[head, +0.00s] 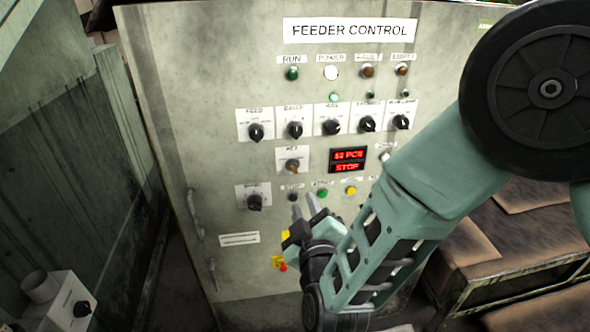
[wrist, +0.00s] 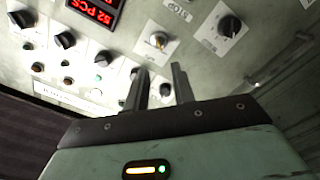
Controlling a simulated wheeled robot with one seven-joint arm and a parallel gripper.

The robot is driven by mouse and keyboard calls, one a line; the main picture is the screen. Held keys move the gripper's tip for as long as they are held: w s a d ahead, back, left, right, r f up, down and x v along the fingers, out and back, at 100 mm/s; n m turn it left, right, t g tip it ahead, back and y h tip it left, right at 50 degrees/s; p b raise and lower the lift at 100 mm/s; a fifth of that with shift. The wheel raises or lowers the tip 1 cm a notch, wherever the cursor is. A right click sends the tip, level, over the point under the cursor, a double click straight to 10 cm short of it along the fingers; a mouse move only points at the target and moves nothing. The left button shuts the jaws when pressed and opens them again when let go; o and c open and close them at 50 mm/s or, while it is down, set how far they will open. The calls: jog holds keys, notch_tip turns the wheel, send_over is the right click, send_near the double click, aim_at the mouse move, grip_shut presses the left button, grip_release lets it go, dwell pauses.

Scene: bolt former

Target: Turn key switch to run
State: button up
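The key switch (head: 292,165) is a small brass-coloured switch on a white label plate, left of the red display on the grey panel. It also shows in the wrist view (wrist: 158,40), just beyond the fingertips. Its exact angle is too small to tell. My gripper (head: 304,206) is below the key switch in the head view, fingers pointing up toward the panel. In the wrist view my gripper (wrist: 160,76) has two dark fingers apart with nothing between them. It does not touch the key switch. The display (head: 347,160) shows a piece count above STOP.
A row of black knobs (head: 331,127) sits above the key switch, and another black knob (head: 254,202) is at its lower left. Small buttons (head: 322,194) lie below the display, close to my gripper. A door handle (head: 194,215) projects at the panel's left edge.

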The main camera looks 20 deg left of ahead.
aim_at(295, 173)
jog(key=p+x, duration=0.2)
jog(key=x, duration=0.9)
jog(key=shift+w+a, duration=0.1)
jog(key=shift+w, duration=0.3)
grip_shut()
